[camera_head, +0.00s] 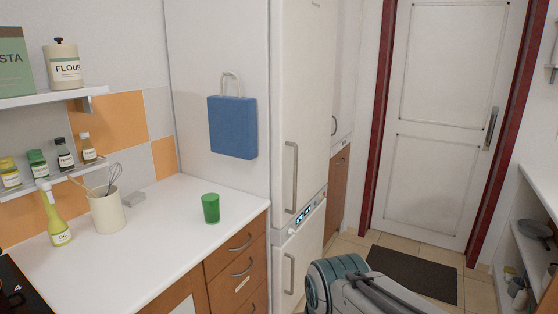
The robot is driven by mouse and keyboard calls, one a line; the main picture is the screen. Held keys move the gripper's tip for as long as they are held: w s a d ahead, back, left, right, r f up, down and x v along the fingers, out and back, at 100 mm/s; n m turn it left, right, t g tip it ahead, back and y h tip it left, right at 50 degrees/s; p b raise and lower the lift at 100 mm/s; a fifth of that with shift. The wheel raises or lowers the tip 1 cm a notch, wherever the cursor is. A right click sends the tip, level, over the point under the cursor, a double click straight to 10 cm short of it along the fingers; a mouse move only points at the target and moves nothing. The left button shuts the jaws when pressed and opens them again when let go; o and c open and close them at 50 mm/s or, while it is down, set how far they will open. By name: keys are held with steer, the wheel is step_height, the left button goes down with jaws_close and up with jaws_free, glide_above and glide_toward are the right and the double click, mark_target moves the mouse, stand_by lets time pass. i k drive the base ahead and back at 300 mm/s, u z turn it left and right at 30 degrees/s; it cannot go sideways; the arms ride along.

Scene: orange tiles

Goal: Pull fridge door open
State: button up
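The fridge (308,90) is a tall off-white unit standing just right of the counter, seen at an angle. Its upper door has a long vertical handle (291,178) near the left edge. A lower door has a similar handle (288,274). A small lit display (308,212) sits between the two doors. Both doors look shut. Part of my arm, grey and teal, shows at the bottom, in front of the fridge's lower right. My gripper is not in view, so I cannot see its fingers or whether it touches anything.
A white counter (150,250) with wooden drawers is left of the fridge, holding a green cup (210,208) and a utensil pot (107,212). A blue bag (232,127) hangs beside the fridge. A dark mat (412,273) lies before a white door (440,120). Shelving stands at right.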

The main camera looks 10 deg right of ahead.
mark_target(302, 33)
steer(key=z, duration=0.4)
steer(key=i, duration=1.55)
steer(key=z, duration=0.4)
